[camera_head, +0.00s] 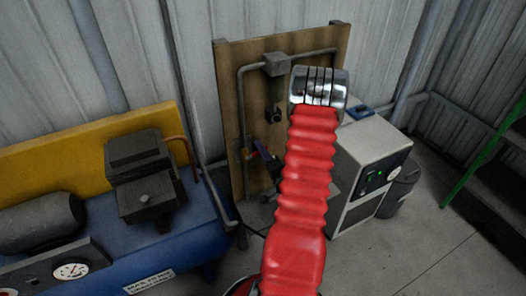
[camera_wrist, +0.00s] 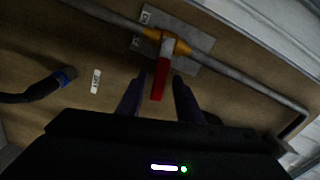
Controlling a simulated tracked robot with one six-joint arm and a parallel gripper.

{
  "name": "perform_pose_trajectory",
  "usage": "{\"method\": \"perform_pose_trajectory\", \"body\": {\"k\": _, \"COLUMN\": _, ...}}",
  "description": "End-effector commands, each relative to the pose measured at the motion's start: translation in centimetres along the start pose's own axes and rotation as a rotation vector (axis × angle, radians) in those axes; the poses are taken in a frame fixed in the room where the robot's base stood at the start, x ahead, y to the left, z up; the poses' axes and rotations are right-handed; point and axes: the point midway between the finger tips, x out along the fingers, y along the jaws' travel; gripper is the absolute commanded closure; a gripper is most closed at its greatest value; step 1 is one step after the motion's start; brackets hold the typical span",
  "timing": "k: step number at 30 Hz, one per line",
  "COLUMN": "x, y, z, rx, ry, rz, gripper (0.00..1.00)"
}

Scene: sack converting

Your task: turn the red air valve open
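The red air valve has a red lever handle (camera_wrist: 161,80) and a brass body (camera_wrist: 175,45) on a grey pipe in the wrist view. The handle points down in that picture, crosswise to the pipe. My gripper (camera_wrist: 159,88) is open, with one dark purple finger on each side of the handle. Gaps show on both sides; I cannot tell how deep the handle sits between the fingers. In the head view a small red part of the valve (camera_head: 256,154) shows low on the board, beside a purple finger. My red arm hides most of the gripper there.
The pipe (camera_head: 241,110) runs on a wooden board (camera_head: 228,62). A black hose with a blue end (camera_wrist: 66,75) and an AIR label (camera_wrist: 95,81) are left of the handle in the wrist view. A blue compressor (camera_head: 190,235) stands left; a grey cabinet (camera_head: 352,165) stands right.

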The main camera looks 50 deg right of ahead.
Motion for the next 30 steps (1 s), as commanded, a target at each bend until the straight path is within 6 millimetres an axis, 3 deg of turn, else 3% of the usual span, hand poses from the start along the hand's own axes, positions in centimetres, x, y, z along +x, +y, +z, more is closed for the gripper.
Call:
{"method": "perform_pose_trajectory", "body": {"k": 18, "x": -8.5, "y": 0.1, "z": -0.2, "rx": 0.003, "ry": 0.004, "rz": 0.003, "gripper": 0.67}}
{"method": "perform_pose_trajectory", "body": {"k": 30, "x": -12.9, "y": 0.2, "z": -0.2, "rx": 0.001, "ry": 0.003, "rz": 0.004, "gripper": 0.67}}
